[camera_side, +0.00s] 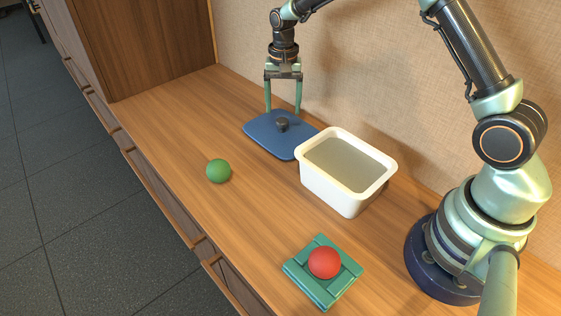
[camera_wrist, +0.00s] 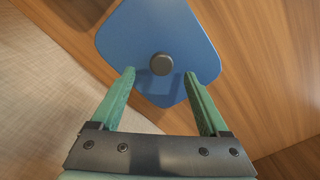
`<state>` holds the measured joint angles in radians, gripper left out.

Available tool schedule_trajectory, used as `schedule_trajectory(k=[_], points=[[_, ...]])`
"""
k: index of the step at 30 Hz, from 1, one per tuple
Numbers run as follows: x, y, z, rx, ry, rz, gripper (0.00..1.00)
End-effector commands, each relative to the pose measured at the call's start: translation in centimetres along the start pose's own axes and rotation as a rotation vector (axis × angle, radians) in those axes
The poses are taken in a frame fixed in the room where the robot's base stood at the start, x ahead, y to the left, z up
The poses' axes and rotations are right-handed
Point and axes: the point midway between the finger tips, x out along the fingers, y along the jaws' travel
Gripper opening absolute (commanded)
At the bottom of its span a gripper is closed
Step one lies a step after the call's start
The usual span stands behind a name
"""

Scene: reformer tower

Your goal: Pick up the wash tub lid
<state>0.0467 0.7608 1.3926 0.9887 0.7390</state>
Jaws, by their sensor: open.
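The wash tub lid (camera_side: 270,141) is a flat blue plate with a dark round knob (camera_side: 282,124) in its middle. It lies on the counter behind the white tub, close to the tub's rim. My gripper (camera_side: 284,112) is open above the lid, its two green fingers pointing down. In the wrist view the lid (camera_wrist: 157,28) lies beyond the fingertips, and its knob (camera_wrist: 161,64) shows between and slightly ahead of my open gripper's tips (camera_wrist: 158,73). Nothing is between the fingers that I can see as gripped.
The white tub (camera_side: 328,190) holds greyish contents and stands open next to the lid. A green ball (camera_side: 218,171) lies on the wooden counter (camera_side: 170,130). A beige wall runs behind; a wooden cabinet (camera_side: 150,45) stands at the far end.

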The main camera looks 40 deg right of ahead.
Motion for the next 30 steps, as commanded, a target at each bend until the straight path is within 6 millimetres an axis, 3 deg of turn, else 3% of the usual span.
schedule_trajectory(k=[12,21,22,28,30], points=[[4.8,-0.2,0.3,0.000,-0.002,0.001,0.79],[5.3,-0.2,0.3,-0.001,0.001,-0.001,0.79],[5.3,-0.2,0.3,-0.001,0.001,-0.001,0.75],[5.3,-0.2,0.3,-0.001,0.001,-0.001,0.00],[5.3,-0.2,0.3,-0.001,0.001,-0.001,0.00]])
